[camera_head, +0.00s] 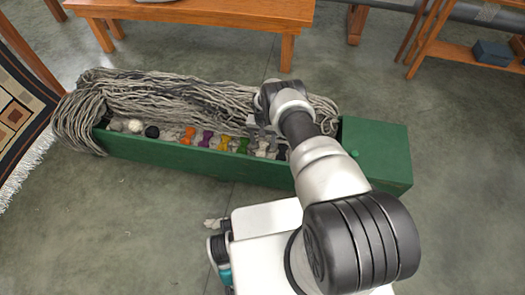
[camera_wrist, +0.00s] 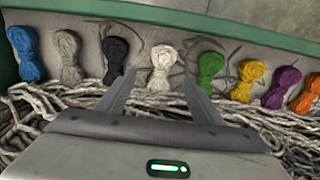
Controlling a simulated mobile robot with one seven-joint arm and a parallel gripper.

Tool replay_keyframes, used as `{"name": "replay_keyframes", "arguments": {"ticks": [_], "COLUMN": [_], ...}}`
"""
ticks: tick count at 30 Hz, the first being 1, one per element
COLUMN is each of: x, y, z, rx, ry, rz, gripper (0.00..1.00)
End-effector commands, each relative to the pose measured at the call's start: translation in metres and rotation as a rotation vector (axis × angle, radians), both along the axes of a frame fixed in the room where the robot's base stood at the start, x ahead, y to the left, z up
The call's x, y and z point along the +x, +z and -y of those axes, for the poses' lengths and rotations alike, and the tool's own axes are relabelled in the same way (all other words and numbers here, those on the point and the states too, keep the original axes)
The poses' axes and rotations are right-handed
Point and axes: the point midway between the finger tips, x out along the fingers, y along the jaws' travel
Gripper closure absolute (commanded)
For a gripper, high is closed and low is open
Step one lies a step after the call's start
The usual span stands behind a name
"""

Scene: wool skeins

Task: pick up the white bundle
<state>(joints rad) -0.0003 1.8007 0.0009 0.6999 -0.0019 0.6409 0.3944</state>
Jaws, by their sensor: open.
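The white bundle (camera_wrist: 162,62) is a pinched skein lying in a row along the trough floor, between a black bundle (camera_wrist: 115,55) and a green bundle (camera_wrist: 209,68). It also shows in the head view (camera_head: 262,149), just below my wrist. My gripper (camera_wrist: 160,82) is open and empty. In the wrist view its two fingers point towards the white bundle, one to each side of its lower end. I cannot tell how far above it they are. In the head view the arm reaches over the green trough (camera_head: 190,163) and hides part of the row.
Blue (camera_wrist: 27,50), grey (camera_wrist: 67,55), yellow (camera_wrist: 249,80), purple (camera_wrist: 282,86) and orange (camera_wrist: 306,95) bundles share the row. Tangled grey yarn (camera_head: 180,95) lies along the trough's back side. White (camera_head: 135,126) and black (camera_head: 152,131) balls sit at the left. A wooden bench (camera_head: 220,12) stands behind.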

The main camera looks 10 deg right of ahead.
Motion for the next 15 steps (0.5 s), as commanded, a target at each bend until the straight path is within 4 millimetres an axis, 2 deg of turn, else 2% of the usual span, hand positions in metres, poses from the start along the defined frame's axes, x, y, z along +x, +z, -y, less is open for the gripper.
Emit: {"name": "replay_keyframes", "arguments": {"ticks": [3, 7, 15], "x": [0.001, 0.003, 0.003], "y": [-0.024, -0.042, -0.048], "z": [-0.002, -0.002, -0.002], "rx": [0.0, 0.001, 0.001], "ry": [0.0, 0.0, 0.0], "rz": [0.0, 0.0, 0.001], "gripper": [0.39, 0.39, 0.39]}}
